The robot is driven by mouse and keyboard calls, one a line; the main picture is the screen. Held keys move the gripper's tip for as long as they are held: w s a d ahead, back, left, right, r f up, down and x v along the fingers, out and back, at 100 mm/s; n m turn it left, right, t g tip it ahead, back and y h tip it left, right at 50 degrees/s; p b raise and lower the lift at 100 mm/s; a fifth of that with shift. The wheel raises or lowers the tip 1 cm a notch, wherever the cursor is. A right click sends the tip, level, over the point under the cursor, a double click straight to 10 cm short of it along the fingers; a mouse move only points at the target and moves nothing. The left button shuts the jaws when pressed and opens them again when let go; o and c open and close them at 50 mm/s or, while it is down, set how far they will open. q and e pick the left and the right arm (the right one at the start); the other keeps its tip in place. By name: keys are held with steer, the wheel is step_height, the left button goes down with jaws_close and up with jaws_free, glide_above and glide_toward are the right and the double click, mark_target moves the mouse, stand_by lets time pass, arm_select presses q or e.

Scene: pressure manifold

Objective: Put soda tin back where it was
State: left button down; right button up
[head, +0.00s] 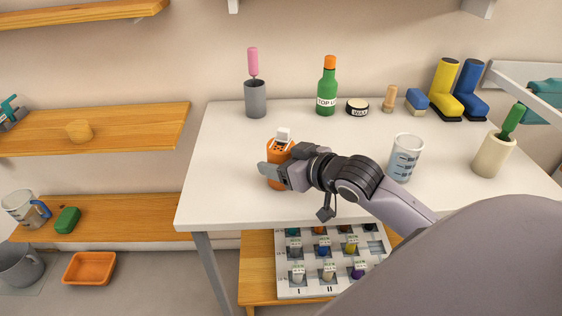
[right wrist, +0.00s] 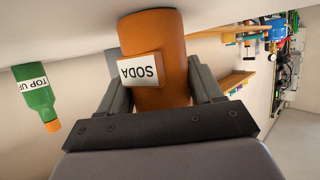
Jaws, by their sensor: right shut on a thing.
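The soda tin (head: 279,148) is orange and stands roughly upright over the left part of the white table, with a white piece at its top. My right gripper (head: 274,175) is shut around its body. In the right wrist view the tin (right wrist: 165,88) sits between both fingers of the right gripper (right wrist: 162,92), its SODA label upside down. Its base is close to the table top; I cannot tell whether it touches. My left gripper is not in view.
On the table (head: 225,190) stand a grey cup (head: 256,98), a green bottle (head: 327,90), a wax tin (head: 357,107), a measuring beaker (head: 404,158), boots (head: 443,88) and a beige pot (head: 493,156). Below is a marked tray (head: 312,285) with several small items. Wooden shelves (head: 130,130) are left.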

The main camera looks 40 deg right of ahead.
steer(key=o, duration=1.1)
steer(key=shift+f, duration=0.1)
steer(key=shift+o, duration=0.2)
steer(key=p+v, duration=0.3)
steer(key=v, duration=0.9)
steer(key=shift+s, duration=0.1)
